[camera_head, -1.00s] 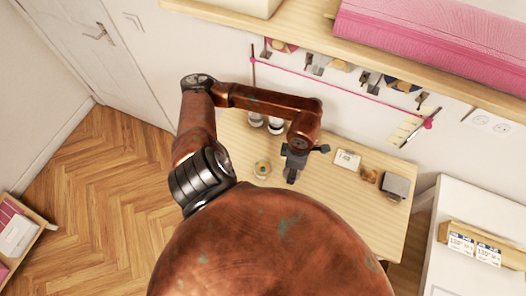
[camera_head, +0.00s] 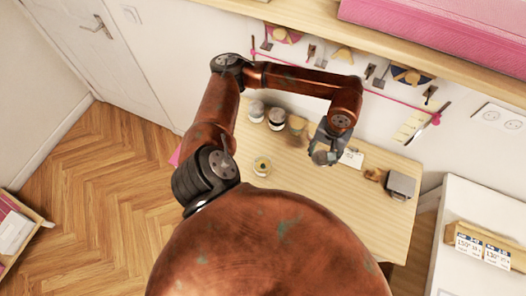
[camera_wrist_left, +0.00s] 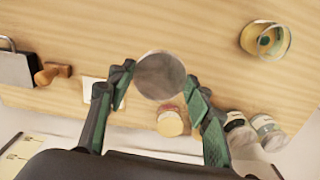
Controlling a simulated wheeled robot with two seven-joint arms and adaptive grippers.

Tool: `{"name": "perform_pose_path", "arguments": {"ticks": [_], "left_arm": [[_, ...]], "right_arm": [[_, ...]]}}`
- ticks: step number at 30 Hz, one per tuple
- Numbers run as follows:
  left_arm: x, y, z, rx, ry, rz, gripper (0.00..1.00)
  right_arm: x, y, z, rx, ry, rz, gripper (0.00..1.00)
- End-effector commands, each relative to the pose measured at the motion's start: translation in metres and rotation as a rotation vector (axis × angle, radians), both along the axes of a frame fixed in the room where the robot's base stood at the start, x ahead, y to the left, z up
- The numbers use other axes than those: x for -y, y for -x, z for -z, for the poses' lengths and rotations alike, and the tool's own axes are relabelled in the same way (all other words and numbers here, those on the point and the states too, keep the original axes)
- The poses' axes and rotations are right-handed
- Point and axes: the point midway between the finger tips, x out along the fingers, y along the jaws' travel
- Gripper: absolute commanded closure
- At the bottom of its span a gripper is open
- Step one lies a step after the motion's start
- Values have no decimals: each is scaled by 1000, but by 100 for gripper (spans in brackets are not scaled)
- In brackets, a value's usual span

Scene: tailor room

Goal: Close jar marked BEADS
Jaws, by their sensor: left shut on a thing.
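My left gripper (camera_head: 325,146) is shut on a round grey disc that looks like a lid (camera_head: 321,157). In the left wrist view the fingers (camera_wrist_left: 160,88) grip the lid (camera_wrist_left: 160,75) by its edges, above the table. An open round container with something yellow inside (camera_head: 262,166) stands apart on the table, left of the gripper; the left wrist view shows it at upper right (camera_wrist_left: 265,39). Two jars (camera_head: 256,111) (camera_head: 277,118) and a tan-topped jar (camera_head: 297,124) stand near the wall. I cannot read a BEADS label. My right gripper is out of view.
The wooden table (camera_head: 300,200) also holds a small white card (camera_head: 351,158), a wooden stamp-like piece (camera_head: 373,174) and a dark grey block (camera_head: 401,186). Tools hang on the wall behind. The tabletop around the yellow-filled container is clear.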

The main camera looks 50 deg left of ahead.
Motion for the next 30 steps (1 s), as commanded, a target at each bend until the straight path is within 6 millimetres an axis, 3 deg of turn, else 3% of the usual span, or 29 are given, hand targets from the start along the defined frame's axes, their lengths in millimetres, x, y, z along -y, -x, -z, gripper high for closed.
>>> {"name": "perform_pose_path", "arguments": {"ticks": [3, 9, 21, 30], "left_arm": [[4, -10, -3, 4, -1, 177, 62], [7, -19, -8, 4, -2, 371, 62], [8, -21, -9, 4, -2, 425, 62], [9, -21, -9, 4, -2, 425, 62]], "right_arm": [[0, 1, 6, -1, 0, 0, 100], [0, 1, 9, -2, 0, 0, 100], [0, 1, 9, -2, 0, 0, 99], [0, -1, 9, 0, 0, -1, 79]]}}
